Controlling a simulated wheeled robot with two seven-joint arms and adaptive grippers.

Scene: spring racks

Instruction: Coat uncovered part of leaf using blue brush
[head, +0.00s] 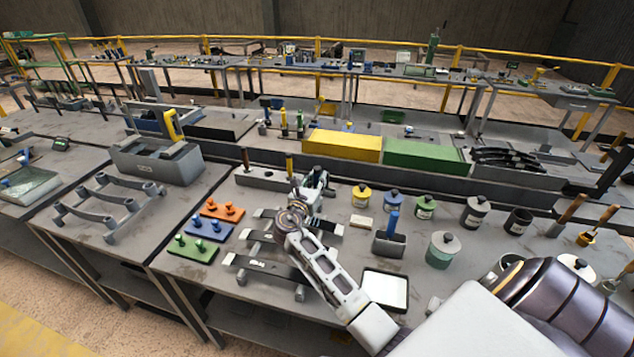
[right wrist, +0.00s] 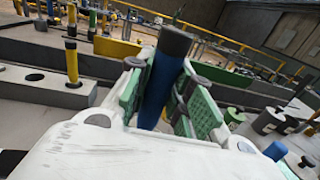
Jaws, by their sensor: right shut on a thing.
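My right gripper (head: 316,186) is over the leaf rack in the head view. In the right wrist view its green-padded fingers (right wrist: 166,98) are shut around the blue handle of a brush (right wrist: 158,88) with a dark end on top. The brush stands nearly upright; its lower end and bristles are hidden. Dark leaf strips lie on the rack below: a front leaf (head: 270,268), a middle leaf (head: 262,237) and a back leaf (head: 266,213). My gripper and forearm cover parts of them, so I cannot tell which are coated. My left gripper is not in view.
A grey holder (head: 388,246) with a blue handle stands right of the rack, behind a white tray (head: 386,288). Several lidded cans stand further right. Orange, blue and green peg plates (head: 194,248) lie to the left. A grey block (head: 262,180) with handles stands behind.

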